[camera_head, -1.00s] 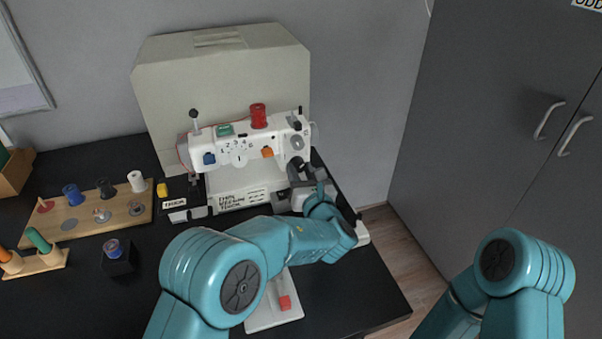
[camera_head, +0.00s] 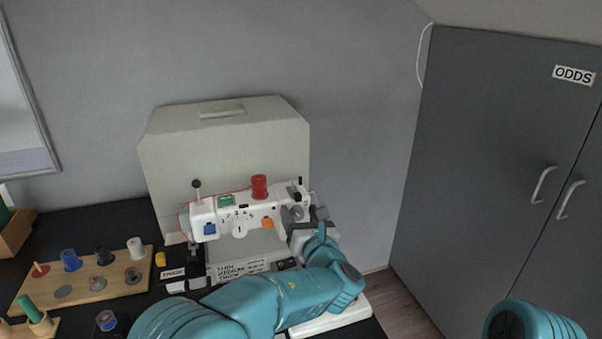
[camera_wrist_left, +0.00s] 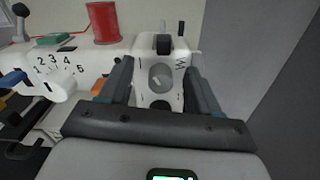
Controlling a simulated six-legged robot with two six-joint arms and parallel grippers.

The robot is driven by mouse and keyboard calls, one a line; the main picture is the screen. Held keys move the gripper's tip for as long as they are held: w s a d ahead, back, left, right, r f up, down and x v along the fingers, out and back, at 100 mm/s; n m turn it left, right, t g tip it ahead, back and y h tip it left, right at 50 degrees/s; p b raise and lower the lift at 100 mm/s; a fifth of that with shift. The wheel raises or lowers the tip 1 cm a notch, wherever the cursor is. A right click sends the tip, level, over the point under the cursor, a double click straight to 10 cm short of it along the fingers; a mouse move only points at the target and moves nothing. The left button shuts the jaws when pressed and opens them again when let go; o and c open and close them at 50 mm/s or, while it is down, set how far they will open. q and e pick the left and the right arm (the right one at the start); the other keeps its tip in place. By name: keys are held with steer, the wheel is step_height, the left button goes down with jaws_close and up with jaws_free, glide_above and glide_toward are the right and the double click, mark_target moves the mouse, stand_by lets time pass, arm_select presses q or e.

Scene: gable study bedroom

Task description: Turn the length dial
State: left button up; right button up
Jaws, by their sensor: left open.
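A white sewing machine (camera_head: 240,215) stands on the black table. A grey round dial (camera_wrist_left: 160,78) is on its right end, with a zigzag mark beside it; it also shows in the head view (camera_head: 297,213). A white dial (camera_wrist_left: 61,87) with numbers around it sits further left on the front. No legible label names either as the length dial. My left gripper (camera_wrist_left: 158,74) is open, its fingers on either side of the grey dial's housing. Contact with it cannot be told. My right gripper is out of view.
A red spool (camera_head: 259,187) and a black knob (camera_wrist_left: 164,44) stand up near the grey dial. A beige cover (camera_head: 225,150) is behind the machine. A spool board (camera_head: 90,288) lies at left. A grey cabinet (camera_head: 480,170) stands at right.

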arm_select(q)
step_height(320, 180, up, 12)
steer(key=p, duration=0.2)
